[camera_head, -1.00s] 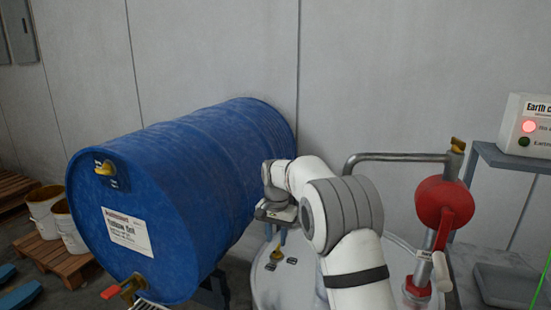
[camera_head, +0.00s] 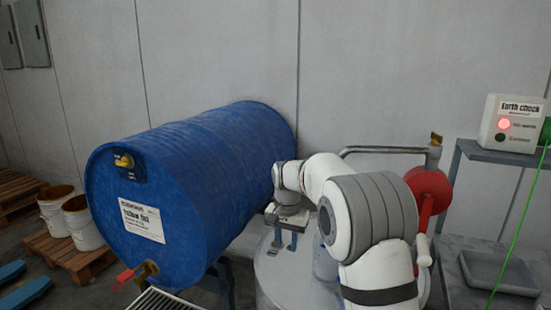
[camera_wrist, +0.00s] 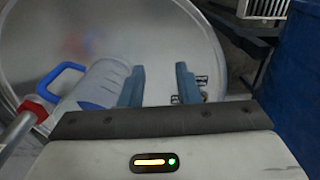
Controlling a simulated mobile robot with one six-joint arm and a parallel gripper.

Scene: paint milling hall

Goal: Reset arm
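My gripper (camera_head: 283,240) hangs fingers-down over the pale drum (camera_head: 275,280) beside the big blue drum. In the wrist view its two blue-grey fingers (camera_wrist: 161,86) stand apart with nothing between them, so it is open and empty. A pale, translucent jug (camera_wrist: 100,82) with a blue handle is left of the fingers, over the drum top. In the head view my arm hides much of the drum top and most of the jug.
The blue drum (camera_head: 190,190) lies on a stand at left, with a red-handled tap (camera_head: 132,278) above a grate (camera_head: 165,300). A red hand pump (camera_head: 428,190) stands at right. An earth check box (camera_head: 512,124) shows a red light. Buckets (camera_head: 82,222) sit on a pallet.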

